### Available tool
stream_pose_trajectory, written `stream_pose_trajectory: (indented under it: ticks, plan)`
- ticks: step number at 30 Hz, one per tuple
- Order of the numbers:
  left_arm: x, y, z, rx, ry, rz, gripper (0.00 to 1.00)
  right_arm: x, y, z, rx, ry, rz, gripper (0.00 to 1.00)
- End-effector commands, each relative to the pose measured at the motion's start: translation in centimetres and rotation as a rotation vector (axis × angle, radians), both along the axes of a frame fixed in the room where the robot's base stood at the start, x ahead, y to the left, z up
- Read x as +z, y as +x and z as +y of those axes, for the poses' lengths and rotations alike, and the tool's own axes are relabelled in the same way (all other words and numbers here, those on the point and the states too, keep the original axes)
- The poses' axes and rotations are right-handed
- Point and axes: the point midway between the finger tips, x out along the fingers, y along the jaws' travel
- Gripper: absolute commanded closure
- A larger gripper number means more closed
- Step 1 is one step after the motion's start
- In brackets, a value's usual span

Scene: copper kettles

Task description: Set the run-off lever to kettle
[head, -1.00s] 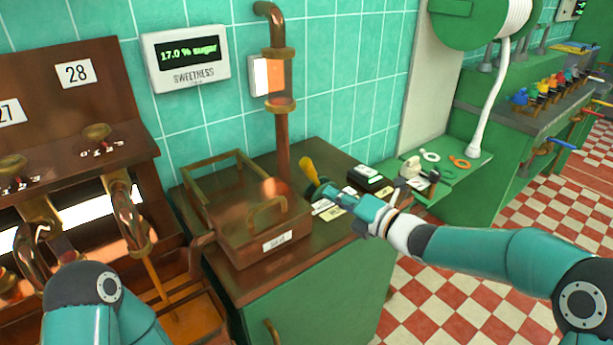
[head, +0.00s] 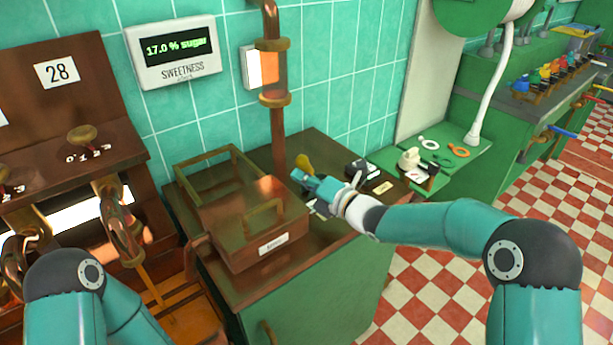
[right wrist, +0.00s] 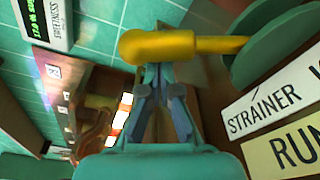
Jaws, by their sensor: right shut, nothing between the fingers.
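The run-off lever has a yellow handle (head: 304,162) that stands up from the counter behind the copper box in the head view. In the right wrist view the yellow handle (right wrist: 172,47) lies across the picture, joined to a green round hub (right wrist: 275,45). My right gripper (head: 298,176) is shut and empty right beside the handle. In the right wrist view its fingertips (right wrist: 153,75) meet at the handle's edge; I cannot tell if they touch it. Plates reading "STRAINER" (right wrist: 275,108) and "RUN" (right wrist: 295,150) are partly cut off. My left gripper is out of view.
A copper box (head: 235,248) with brass handles stands on the counter left of the lever. A copper pipe (head: 277,125) rises behind it. Small dark boxes (head: 362,168) lie to the right. A sweetness display (head: 175,50) reads 17.0 % sugar.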

Motion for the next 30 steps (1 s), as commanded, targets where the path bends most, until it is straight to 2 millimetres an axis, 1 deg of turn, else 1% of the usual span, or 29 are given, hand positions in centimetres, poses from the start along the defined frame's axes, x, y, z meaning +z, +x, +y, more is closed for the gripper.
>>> stream_pose_trajectory:
  ticks: [8,9,14,30]
  plan:
    - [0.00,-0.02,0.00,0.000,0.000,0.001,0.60,-0.06,0.07,0.09,0.000,0.000,0.000,1.00]
    - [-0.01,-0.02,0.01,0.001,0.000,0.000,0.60,-0.07,0.10,-0.29,0.001,0.000,0.000,1.00]
    - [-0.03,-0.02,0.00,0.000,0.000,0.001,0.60,0.00,0.12,-0.01,0.001,0.008,0.005,1.00]
    - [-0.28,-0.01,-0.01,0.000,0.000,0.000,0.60,0.73,0.70,-0.78,-0.002,0.095,0.066,1.00]
